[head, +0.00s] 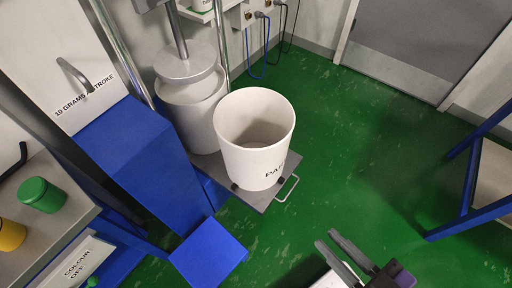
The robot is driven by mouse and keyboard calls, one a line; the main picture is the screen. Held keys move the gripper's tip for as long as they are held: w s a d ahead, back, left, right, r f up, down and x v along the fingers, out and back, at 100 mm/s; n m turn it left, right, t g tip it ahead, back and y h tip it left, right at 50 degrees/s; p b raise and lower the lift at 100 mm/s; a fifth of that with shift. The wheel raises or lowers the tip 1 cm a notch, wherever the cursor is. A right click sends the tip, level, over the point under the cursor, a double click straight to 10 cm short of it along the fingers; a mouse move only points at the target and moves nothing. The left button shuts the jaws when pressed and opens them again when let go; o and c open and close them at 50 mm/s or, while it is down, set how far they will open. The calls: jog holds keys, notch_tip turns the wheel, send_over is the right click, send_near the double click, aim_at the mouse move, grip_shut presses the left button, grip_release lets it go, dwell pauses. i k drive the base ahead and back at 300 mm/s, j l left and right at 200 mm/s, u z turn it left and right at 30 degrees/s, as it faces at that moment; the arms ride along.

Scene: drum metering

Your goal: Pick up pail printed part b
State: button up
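A white pail (252,143) stands upright on a grey metal shelf in the head view. It is open at the top and looks empty. Black print starting "PA" shows low on its right side; the rest curves out of sight, so I cannot read the part letter. A second white pail (189,112) stands just behind it to the left, under a round metal plate on a rod. My gripper (326,238) is at the bottom right, in front of and below the shelf, apart from both pails. Its two grey fingers are apart with nothing visible between them.
A blue machine body (145,160) and a blue block (208,254) stand left. A blue frame (467,190) is at the right edge. The green floor (350,150) between is clear.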

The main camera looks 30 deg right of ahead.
aim_at(254, 126)
jog(key=i+l+u, duration=0.5)
jog(key=u, duration=0.15)
jog(key=i+l+u, duration=0.1)
jog(key=i+l, duration=0.1)
